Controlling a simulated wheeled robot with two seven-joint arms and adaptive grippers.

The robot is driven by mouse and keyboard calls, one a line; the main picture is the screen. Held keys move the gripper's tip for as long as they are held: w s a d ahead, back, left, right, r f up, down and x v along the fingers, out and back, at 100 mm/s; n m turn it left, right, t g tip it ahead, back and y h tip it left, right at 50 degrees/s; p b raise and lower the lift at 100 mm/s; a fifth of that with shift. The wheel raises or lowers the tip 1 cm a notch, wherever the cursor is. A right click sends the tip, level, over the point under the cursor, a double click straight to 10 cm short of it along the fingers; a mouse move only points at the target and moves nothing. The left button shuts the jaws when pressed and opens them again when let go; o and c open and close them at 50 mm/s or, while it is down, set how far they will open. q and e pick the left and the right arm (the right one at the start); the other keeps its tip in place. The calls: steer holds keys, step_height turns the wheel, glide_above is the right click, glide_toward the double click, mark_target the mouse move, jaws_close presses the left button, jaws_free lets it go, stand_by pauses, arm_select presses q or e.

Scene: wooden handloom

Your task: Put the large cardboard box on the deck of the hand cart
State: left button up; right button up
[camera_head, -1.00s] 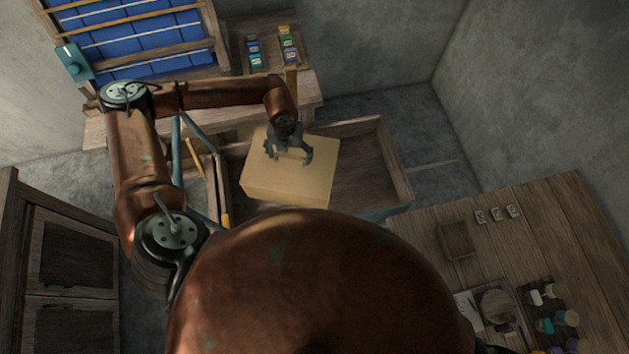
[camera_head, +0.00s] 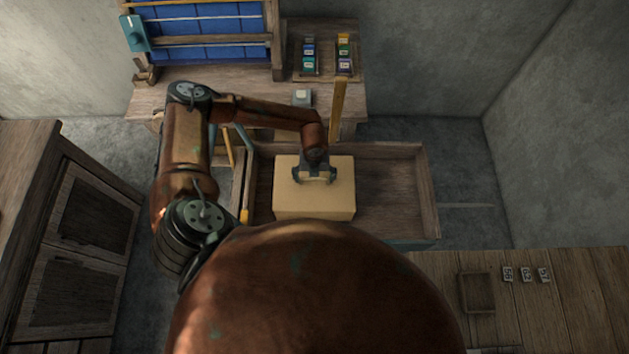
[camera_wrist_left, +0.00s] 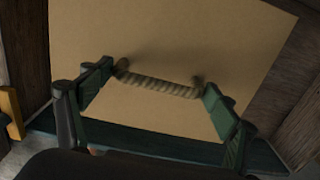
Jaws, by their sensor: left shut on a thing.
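The large cardboard box (camera_head: 300,207) is a plain tan box with a rope handle (camera_wrist_left: 160,87) on its top. My left gripper (camera_head: 314,178) is shut on that handle. The hand cart (camera_head: 390,195) is a wooden tray-like deck with raised walls. The box is over the left-middle part of the deck, its sides roughly in line with the cart walls. I cannot tell whether its underside touches the deck. In the left wrist view the box (camera_wrist_left: 190,40) fills the middle, with cart wood on both sides. My right gripper is out of view.
A bench with a loom (camera_head: 205,50) and small trays of colored items (camera_head: 326,58) stands behind the cart. A wooden cabinet (camera_head: 80,240) is at left. A wooden table (camera_head: 580,290) is at lower right. The right half of the deck is bare.

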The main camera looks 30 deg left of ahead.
arm_select(q)
steer(key=shift+f, duration=1.35)
steer(key=o, duration=2.1)
steer(key=shift+f, duration=0.1)
steer(key=shift+c, duration=0.2)
step_height(320, 180, up, 12)
steer(key=shift+s+r+p, duration=0.1)
steer(key=shift+r+p, duration=0.05)
steer(key=shift+p, duration=0.25)
